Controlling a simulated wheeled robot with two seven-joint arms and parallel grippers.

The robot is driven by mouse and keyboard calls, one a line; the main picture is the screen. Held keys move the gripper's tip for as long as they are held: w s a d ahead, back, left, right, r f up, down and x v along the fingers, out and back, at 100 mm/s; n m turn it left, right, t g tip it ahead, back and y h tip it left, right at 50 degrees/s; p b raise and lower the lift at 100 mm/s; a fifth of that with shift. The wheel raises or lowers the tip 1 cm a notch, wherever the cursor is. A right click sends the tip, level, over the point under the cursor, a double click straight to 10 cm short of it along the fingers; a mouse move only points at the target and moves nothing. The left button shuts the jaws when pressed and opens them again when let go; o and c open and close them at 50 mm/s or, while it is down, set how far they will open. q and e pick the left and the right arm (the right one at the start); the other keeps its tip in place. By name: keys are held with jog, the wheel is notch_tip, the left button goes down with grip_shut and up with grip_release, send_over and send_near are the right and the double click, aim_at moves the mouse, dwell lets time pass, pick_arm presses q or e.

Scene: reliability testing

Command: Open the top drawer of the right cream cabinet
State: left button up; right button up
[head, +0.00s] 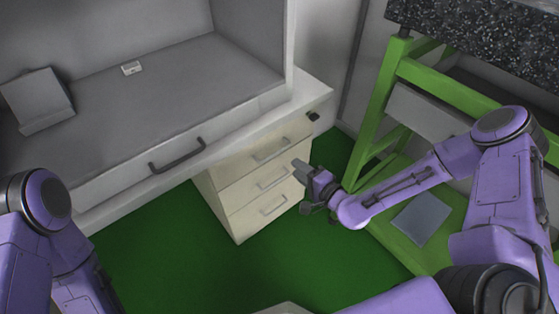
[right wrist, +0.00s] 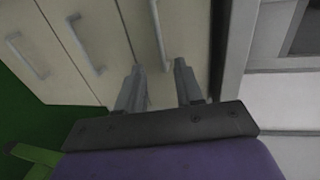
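The cream cabinet (head: 233,205) stands under the white worktop, with three drawers stacked in its front. Its top drawer (head: 265,146) looks closed and has a grey bar handle (head: 271,150). My right gripper (head: 299,172) is in front of the cabinet's right side, pointing at the drawer fronts. In the right wrist view, my right gripper (right wrist: 158,82) is open and empty. The top drawer's handle (right wrist: 158,36) shows just beyond and between its fingertips, apart from them. My left arm shows at the lower left of the head view, but its gripper is out of view.
A wide drawer with a dark handle (head: 177,157) is left of the cabinet under the grey bench (head: 190,75). A green frame (head: 372,115) with a speckled dark top (head: 480,30) stands right, close to my right arm. The green floor (head: 165,250) in front is clear.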

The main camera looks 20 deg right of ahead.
jog(key=x, duration=1)
jog(key=shift+s, duration=0.1)
grip_shut()
dwell(1.0)
